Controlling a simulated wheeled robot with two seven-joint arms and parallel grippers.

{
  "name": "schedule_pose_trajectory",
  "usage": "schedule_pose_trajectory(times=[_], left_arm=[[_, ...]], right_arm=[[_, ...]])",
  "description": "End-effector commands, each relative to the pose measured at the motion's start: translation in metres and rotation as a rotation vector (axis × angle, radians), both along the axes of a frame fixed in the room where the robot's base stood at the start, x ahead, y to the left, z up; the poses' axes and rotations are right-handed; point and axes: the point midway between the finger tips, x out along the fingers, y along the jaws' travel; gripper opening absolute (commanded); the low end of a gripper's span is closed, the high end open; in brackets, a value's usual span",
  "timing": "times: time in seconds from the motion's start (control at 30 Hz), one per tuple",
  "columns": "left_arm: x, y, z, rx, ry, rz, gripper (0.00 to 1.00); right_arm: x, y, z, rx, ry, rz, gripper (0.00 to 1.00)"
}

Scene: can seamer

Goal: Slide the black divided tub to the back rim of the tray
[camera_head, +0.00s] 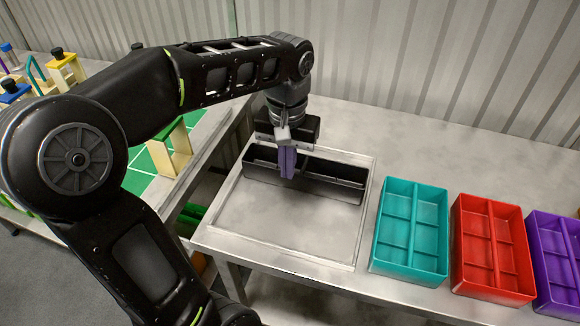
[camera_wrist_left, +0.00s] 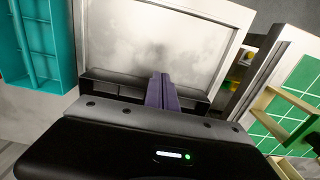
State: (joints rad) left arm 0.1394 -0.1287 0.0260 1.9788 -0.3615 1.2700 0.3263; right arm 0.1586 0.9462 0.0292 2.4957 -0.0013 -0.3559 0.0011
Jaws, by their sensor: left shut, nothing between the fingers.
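The black divided tub (camera_head: 332,180) lies inside the tray (camera_head: 362,215), along its back side, with its long side running left to right. It also shows in the wrist view (camera_wrist_left: 112,83), partly hidden by my gripper. The back rim (camera_head: 345,155) is close behind the tub; I cannot tell whether they touch. My left gripper (camera_head: 288,176) points down at the tub's left-middle part, its purple fingers shut and empty. The fingertips overlap the tub's front wall; whether they touch it is unclear. My right gripper is out of view.
The front of the tray is bare. Teal (camera_head: 411,232), red (camera_head: 492,248) and purple (camera_head: 556,262) divided tubs stand right of the tray. A table with a green grid mat (camera_head: 140,180) and wooden stands is at the left, beyond a gap. A corrugated wall stands behind.

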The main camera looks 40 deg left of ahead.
Motion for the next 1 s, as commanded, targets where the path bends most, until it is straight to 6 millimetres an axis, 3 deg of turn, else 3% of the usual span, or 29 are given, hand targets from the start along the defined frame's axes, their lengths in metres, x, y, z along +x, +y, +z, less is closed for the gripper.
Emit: schedule_pose_trajectory(times=[0.5,0.7,1.0], left_arm=[[0.001,0.001,-0.091,-0.001,0.004,0.001,0.00],[0.029,0.011,-0.088,0.000,0.001,0.001,0.00],[0.038,0.013,-0.089,0.000,0.000,0.000,0.00]], right_arm=[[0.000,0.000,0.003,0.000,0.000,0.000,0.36],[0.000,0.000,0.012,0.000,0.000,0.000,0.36],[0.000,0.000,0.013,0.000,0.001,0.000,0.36]])
